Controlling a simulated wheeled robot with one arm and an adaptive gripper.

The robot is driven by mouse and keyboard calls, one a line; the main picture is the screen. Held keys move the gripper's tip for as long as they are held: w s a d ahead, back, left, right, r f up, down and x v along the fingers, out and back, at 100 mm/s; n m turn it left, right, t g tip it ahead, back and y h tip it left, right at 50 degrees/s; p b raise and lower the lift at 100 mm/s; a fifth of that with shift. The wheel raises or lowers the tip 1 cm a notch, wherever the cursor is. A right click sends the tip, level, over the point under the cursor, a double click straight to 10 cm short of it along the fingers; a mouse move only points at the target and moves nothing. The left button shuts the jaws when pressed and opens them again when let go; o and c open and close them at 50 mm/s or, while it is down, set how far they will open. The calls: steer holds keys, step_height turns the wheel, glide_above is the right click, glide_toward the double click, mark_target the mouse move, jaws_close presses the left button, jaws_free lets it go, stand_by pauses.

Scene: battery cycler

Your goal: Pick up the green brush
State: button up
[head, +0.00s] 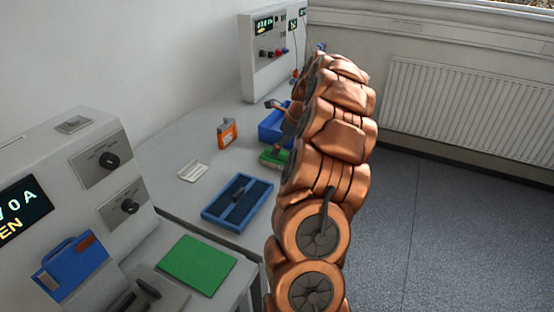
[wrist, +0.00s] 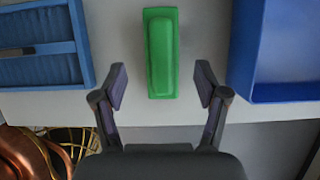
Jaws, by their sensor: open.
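The green brush (wrist: 161,52) lies on the grey bench top in the wrist view, long side running away from me. My gripper (wrist: 161,90) is open, with one finger to the left of the brush's near end and one to the right. Neither finger touches it, and the gap between them is empty except for the brush beyond.
A blue divided tray (head: 237,203) lies left of the brush and a blue bin (head: 270,128) right of it. An orange bottle (head: 227,134), a small white dish (head: 193,171) and a green mat (head: 198,264) are on the bench. The bench's front edge is close.

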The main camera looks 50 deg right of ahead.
mark_target(265, 157)
steer(key=shift+p+x, duration=1.05)
steer(key=shift+x, duration=2.2)
steer(key=shift+w+d+r, duration=0.1)
steer(key=shift+w, duration=0.05)
steer(key=c, duration=1.3)
